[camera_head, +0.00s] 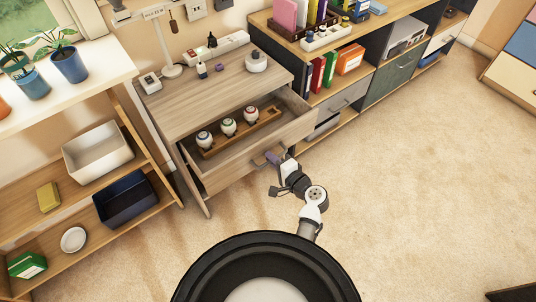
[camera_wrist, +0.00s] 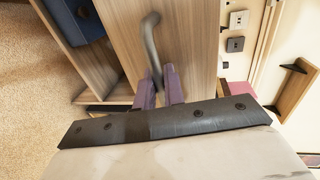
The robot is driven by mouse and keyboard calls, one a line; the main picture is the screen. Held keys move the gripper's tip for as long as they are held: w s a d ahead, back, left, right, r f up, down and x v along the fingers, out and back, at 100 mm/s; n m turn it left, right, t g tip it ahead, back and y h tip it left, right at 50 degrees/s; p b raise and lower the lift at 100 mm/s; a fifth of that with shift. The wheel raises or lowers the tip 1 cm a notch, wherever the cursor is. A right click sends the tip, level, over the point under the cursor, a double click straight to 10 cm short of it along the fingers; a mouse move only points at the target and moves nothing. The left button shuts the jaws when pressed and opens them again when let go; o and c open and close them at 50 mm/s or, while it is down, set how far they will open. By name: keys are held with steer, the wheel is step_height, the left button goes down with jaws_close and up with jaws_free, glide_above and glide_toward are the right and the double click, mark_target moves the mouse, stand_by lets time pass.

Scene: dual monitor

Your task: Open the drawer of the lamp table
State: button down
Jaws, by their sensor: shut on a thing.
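The lamp table (camera_head: 205,102) is a grey-brown wooden table with a white lamp (camera_head: 165,45) on it. Its drawer (camera_head: 230,164) stands pulled out, with its inside showing. Inside it is a wooden rack (camera_head: 262,121) with 3 round white items with coloured tops. My gripper (camera_head: 272,157) is at the drawer front, its purple fingers shut on the dark curved handle. In the wrist view the fingers (camera_wrist: 160,88) close around one end of the handle (camera_wrist: 150,40). The gripped part of the handle is hidden between the fingers.
A shelf unit with a white bin (camera_head: 97,152) and a dark blue bin (camera_head: 124,197) stands close on the left. A low cabinet with binders (camera_head: 330,68) stands on the right. The carpet (camera_head: 420,190) to the right is clear.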

steer(key=f+v, duration=0.1)
steer(key=v, duration=0.6)
steer(key=shift+s+d+f, duration=0.25)
steer(key=shift+s, duration=0.05)
steer(key=c, duration=1.6)
jaws_free()
steer(key=shift+c, duration=0.2)
steer(key=shift+r, duration=0.15)
